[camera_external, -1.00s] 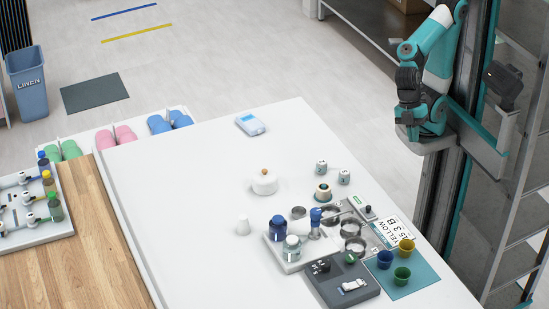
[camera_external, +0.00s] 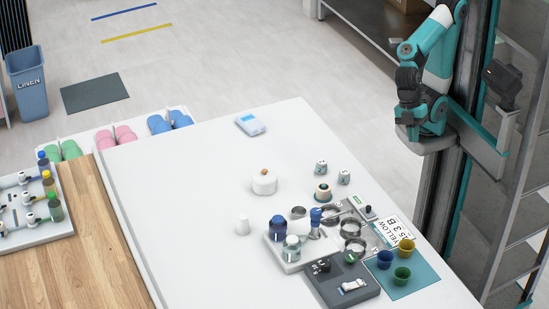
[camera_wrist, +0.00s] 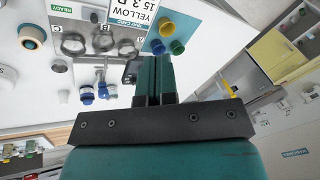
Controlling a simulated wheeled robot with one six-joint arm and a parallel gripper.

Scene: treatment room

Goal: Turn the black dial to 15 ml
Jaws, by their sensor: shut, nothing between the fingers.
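A black dial (camera_external: 323,265) sits on a dark grey box (camera_external: 340,292) at the table's front right in the external view. Its markings are too small to read. A small dark knob (camera_external: 369,211) also shows on the grey panel behind it. My gripper (camera_wrist: 154,62) is shut and empty. In the external view it hangs beyond the table's right edge, well apart from the dial. In the wrist view its fingers hide most of the dark box.
Yellow (camera_external: 406,246), blue (camera_external: 384,259) and green (camera_external: 402,275) cups stand on a teal mat (camera_external: 424,276) beside the box. Blue-capped bottles (camera_external: 278,229), metal rings (camera_external: 352,228) and small jars stand close behind it. The table's left part is mostly clear.

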